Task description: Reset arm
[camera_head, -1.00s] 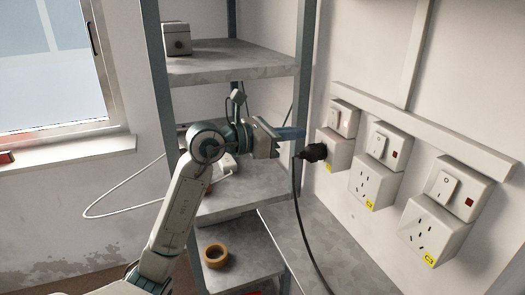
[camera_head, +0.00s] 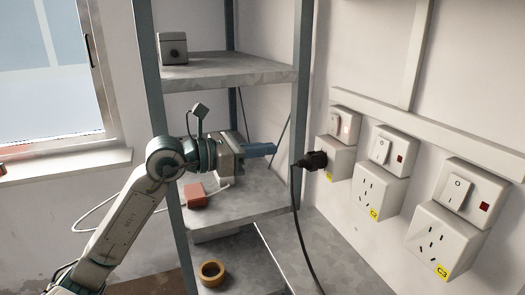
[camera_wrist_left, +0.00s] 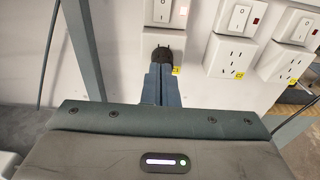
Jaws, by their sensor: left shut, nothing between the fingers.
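My left gripper (camera_head: 262,150) reaches in from the left in front of the shelf unit, its blue fingers pointing at the wall sockets. The fingers are shut and empty. In the left wrist view the closed fingers (camera_wrist_left: 161,85) point toward a black plug (camera_wrist_left: 161,55). In the head view the black plug (camera_head: 314,160) sits in the leftmost socket (camera_head: 336,158), with a clear gap between it and the fingertips. A black cable (camera_head: 299,220) hangs from the plug. My right gripper is in neither view.
A grey metal shelf unit (camera_head: 230,72) stands around and behind the left arm. A grey box (camera_head: 173,48), a reddish block (camera_head: 196,196) and a tape roll (camera_head: 212,273) rest on its shelves. More sockets with switches (camera_head: 380,180) line the wall at right.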

